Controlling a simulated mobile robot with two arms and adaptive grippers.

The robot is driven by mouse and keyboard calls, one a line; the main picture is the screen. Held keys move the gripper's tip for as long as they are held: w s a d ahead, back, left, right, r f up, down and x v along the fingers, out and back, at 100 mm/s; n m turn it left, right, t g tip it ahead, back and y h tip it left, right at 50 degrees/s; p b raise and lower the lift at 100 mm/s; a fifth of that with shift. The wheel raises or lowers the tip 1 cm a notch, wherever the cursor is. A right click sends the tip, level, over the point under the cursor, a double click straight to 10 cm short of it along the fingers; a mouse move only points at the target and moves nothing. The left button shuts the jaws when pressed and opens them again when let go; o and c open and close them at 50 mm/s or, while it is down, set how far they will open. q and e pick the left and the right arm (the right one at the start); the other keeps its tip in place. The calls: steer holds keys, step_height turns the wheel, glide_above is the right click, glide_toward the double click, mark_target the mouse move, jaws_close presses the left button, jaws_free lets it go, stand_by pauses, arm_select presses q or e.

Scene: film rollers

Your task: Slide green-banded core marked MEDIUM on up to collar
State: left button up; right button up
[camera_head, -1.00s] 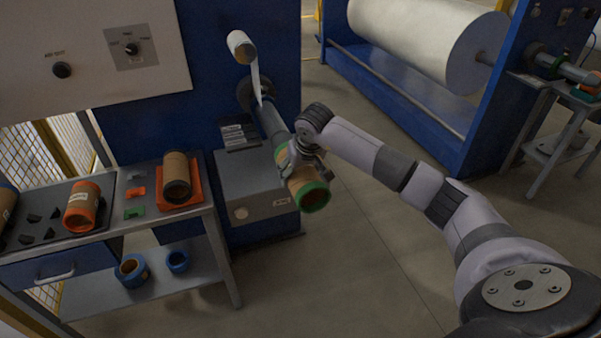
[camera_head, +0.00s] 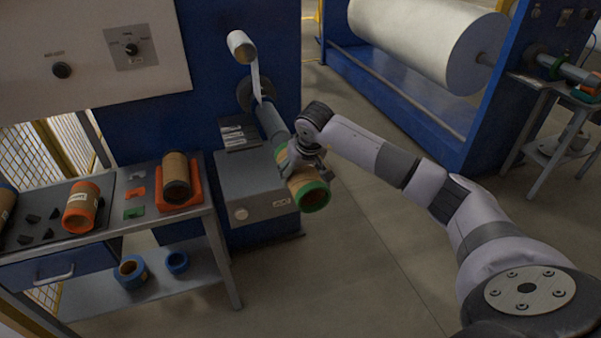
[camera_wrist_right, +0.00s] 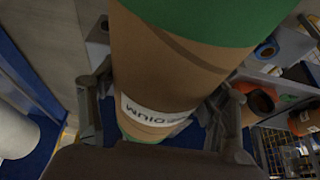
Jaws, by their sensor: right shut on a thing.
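The green-banded core (camera_head: 305,186) is a brown tube with a green band at its near, open end. In the right wrist view the core (camera_wrist_right: 170,70) carries a white label, upside down, whose visible letters fit MEDIUM. My right gripper (camera_head: 302,165) is shut on it, with a finger on each side. The grey shaft (camera_head: 272,122) juts from the blue machine towards the core, in line with it. The core's far end meets the shaft's outer end; the gripper hides how far they overlap. The dark collar (camera_head: 254,94) is at the shaft's machine end, apart from the core. My left gripper is out of view.
A grey box (camera_head: 255,187) stands below the shaft. At left, a bench (camera_head: 118,232) bears an orange-banded core (camera_head: 82,209) and a brown core (camera_head: 177,177) in an orange cradle. Blue-banded rings lie on its lower shelf. The floor at centre right is clear.

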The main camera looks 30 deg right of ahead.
steer(key=shift+w+d+b, duration=0.15)
steer(key=shift+w+b, duration=0.25)
steer(key=shift+w, duration=0.3)
steer(key=shift+w+d+b, duration=0.15)
steer(key=shift+w+b, duration=0.2)
steer(key=shift+w, duration=0.35)
steer(key=shift+w+d, duration=0.1)
steer(key=shift+w, duration=0.25)
steer(key=shift+w+d+b, duration=0.2)
steer(key=shift+w+b, duration=0.25)
steer(key=shift+w, duration=0.4)
steer(key=shift+w+d+b, duration=0.2)
steer(key=shift+w+b, duration=0.25)
steer(key=shift+w, duration=0.4)
steer(key=shift+w+d+b, duration=0.25)
steer(key=shift+w+b, duration=0.15)
steer(key=shift+w, duration=0.45)
steer(key=shift+w+d+b, duration=0.2)
steer(key=shift+w+b, duration=0.15)
steer(key=shift+w, duration=0.5)
steer(key=shift+w, duration=0.1)
